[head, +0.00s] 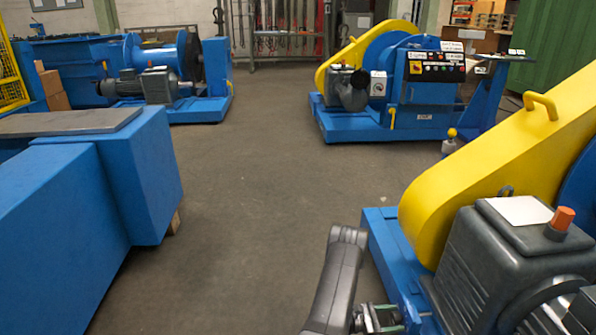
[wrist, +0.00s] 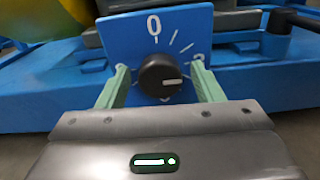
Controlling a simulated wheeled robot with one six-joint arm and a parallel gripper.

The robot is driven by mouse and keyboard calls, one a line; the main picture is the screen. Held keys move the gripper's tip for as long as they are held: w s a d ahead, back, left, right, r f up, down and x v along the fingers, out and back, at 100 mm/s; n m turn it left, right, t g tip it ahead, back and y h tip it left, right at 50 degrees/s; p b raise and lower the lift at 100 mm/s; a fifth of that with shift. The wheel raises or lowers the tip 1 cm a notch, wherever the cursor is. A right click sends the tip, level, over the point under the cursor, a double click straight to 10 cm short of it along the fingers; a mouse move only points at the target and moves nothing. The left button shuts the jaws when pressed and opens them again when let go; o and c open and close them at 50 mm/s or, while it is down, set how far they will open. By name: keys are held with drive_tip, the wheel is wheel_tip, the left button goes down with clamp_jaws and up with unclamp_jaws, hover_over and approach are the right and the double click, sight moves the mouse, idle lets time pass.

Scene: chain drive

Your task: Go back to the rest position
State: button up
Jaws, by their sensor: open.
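A round black knob (wrist: 163,77) sits on a blue dial plate (wrist: 118,38) in the wrist view. Its white pointer line points right. The plate bears a white 0 at the top and tick marks to the upper right; a further mark is partly hidden by the right finger. My gripper (wrist: 160,82) is open, its two green fingers on either side of the knob with a gap at each side. Whether the tips reach past the knob's face I cannot tell. In the head view my gripper (head: 379,318) shows at the bottom edge, beside the near machine's blue base; the knob is not visible there.
The near machine has a yellow chain guard (head: 470,185), a dark motor (head: 500,260) and a blue base (head: 388,240). Blue blocks (head: 110,180) stand at left. Two more blue machines (head: 160,80) (head: 390,85) stand farther back. Open floor (head: 265,170) lies between.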

drive_tip(key=shift+m, duration=1.2)
drive_tip(key=a+p, duration=0.3)
drive_tip(key=a, duration=0.7)
drive_tip(key=shift+s, duration=0.4)
drive_tip(key=shift+a, duration=0.1)
